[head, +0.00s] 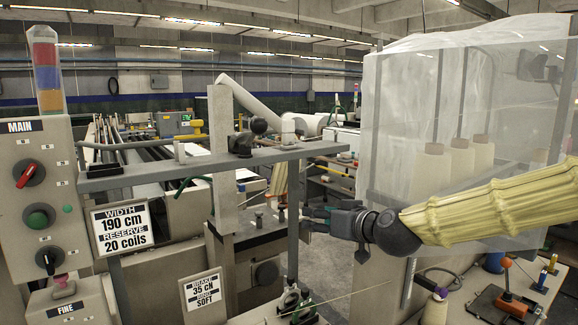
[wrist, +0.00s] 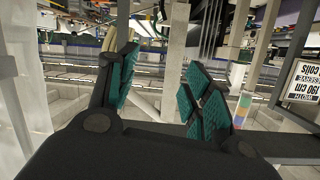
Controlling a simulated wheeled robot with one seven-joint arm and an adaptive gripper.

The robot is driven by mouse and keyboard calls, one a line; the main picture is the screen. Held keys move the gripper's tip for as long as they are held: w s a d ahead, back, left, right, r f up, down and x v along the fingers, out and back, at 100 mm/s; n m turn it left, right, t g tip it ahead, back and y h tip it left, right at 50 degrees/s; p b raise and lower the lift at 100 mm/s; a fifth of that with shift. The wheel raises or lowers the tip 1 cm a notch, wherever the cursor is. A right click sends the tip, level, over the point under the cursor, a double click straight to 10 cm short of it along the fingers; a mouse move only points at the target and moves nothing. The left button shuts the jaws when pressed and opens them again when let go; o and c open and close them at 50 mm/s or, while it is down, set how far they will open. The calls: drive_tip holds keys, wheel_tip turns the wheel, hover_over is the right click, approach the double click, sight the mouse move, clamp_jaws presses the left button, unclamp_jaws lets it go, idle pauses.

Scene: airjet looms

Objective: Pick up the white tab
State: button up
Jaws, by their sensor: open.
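I cannot single out the white tab with certainty in either view. My gripper (head: 312,217) reaches in from the right in the head view, its dark fingers pointing left toward the loom's grey bracket and small fittings. In the wrist view my gripper (wrist: 158,82) is open, with teal pads on both fingers. The space between the pads is empty, with only the distant loom behind it. Nothing is visibly held.
A grey crossbar (head: 200,168) and a pale upright post (head: 222,150) stand left of my gripper. A control panel (head: 40,200) is at far left. A translucent enclosure (head: 400,130) with yarn cones is at right. A bench (head: 470,300) with tools is at lower right.

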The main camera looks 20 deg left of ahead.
sight(290, 122)
wheel_tip(290, 122, up, 22)
drive_tip(key=s+a+n+t+y, duration=0.1)
drive_tip(key=s+n+y, duration=0.2)
drive_tip(key=shift+p+x, duration=3.25)
drive_tip(key=shift+x, duration=2.3)
drive_tip(key=shift+w+d, duration=0.15)
drive_tip(key=shift+d, duration=0.05)
drive_tip(key=shift+c, duration=0.2)
clamp_jaws()
drive_tip(key=shift+r, duration=0.2)
